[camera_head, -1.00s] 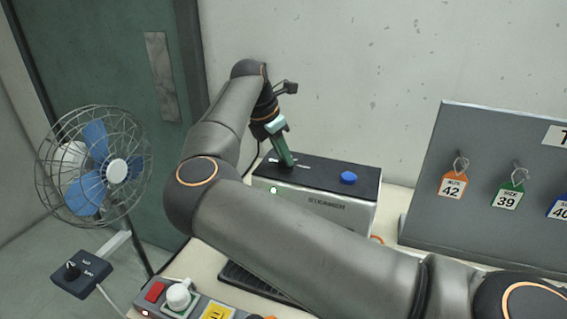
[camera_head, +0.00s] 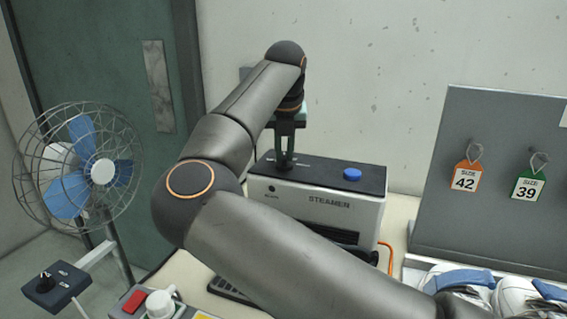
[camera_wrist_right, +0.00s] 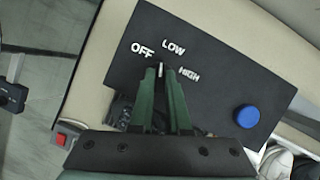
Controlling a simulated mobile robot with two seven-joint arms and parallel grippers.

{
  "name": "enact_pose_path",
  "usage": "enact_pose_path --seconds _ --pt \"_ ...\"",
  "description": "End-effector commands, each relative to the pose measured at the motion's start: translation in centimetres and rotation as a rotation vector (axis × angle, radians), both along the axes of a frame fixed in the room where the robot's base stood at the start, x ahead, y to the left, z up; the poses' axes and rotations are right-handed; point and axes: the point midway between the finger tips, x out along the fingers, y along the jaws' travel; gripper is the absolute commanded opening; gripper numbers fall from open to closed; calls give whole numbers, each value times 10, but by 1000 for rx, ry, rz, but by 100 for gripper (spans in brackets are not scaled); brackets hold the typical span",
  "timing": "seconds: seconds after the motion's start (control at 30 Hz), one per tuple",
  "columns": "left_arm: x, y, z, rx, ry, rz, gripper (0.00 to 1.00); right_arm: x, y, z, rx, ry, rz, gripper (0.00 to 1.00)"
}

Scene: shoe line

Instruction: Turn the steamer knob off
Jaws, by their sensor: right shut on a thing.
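The steamer (camera_head: 335,214) is a pale box with a black top, standing on the table against the wall. Its top also shows in the right wrist view (camera_wrist_right: 215,65), with white OFF, LOW and HIGH labels. My right gripper (camera_head: 283,163) points down at the left part of this top. In the right wrist view its green fingers (camera_wrist_right: 161,76) are closed around the steamer knob, which they mostly hide. A thin white mark (camera_wrist_right: 160,69) shows between the fingertips, just below LOW and right of OFF. My left gripper is out of view.
A blue button (camera_head: 352,174) sits on the right of the steamer top. A fan (camera_head: 78,165) stands at left. A board with size tags (camera_head: 467,176) and shoes (camera_head: 465,280) are at right. A control box with a red button (camera_head: 134,301) is in front.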

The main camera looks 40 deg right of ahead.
Motion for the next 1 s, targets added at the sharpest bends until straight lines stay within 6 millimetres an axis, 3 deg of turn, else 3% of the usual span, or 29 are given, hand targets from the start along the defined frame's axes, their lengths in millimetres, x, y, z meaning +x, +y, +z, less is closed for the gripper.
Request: enact_pose_path --seconds 0.27,0.5,1.0 --pt "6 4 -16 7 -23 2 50 -1 -2 -2 -1 -4 262 0" --pt "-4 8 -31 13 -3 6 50 -1 -3 -1 -1 -2 463 0" --pt "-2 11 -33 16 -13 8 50 -2 -4 1 -2 1 682 0"
